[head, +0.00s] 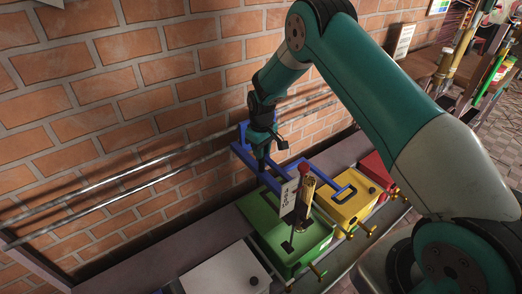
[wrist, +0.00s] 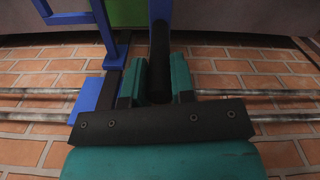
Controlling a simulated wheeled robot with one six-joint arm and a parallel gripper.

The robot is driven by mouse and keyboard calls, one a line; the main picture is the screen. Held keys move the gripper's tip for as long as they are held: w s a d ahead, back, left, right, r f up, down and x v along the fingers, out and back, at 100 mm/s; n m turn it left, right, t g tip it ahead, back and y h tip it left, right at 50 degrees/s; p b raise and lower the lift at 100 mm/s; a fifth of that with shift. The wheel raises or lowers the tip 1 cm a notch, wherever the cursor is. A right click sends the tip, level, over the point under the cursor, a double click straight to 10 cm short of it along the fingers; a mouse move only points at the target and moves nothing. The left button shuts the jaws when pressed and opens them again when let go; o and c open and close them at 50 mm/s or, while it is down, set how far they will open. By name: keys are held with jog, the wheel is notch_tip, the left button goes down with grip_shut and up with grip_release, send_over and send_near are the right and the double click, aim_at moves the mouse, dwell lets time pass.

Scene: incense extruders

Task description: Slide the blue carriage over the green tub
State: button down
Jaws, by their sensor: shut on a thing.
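The blue carriage (head: 270,178) rides on two wall rails and reaches out over the row of tubs. It bears a brass cylinder (head: 308,192), a white label plate (head: 289,198) and a dark pointer (head: 292,236). The green tub (head: 268,236) stands below it; the brass cylinder and pointer overlap its right part in the head view. Exact alignment is hard to tell. My gripper (head: 262,146) is shut on the carriage's black upright handle (wrist: 160,62), seen between the teal fingers in the wrist view. A strip of green (wrist: 128,12) shows beyond.
The yellow tub (head: 352,206) and red tub (head: 376,171) stand right of the green one. A grey tub (head: 222,274) stands to its left. The rails (head: 110,184) are bare to the left along the brick wall. Brass taps (head: 318,271) stick out in front.

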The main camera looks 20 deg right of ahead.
jog(key=c, duration=1)
grip_release()
jog(key=shift+o, duration=0.2)
notch_tip(320, 180, up, 18)
jog(key=b, duration=0.1)
jog(key=shift+f, duration=0.25)
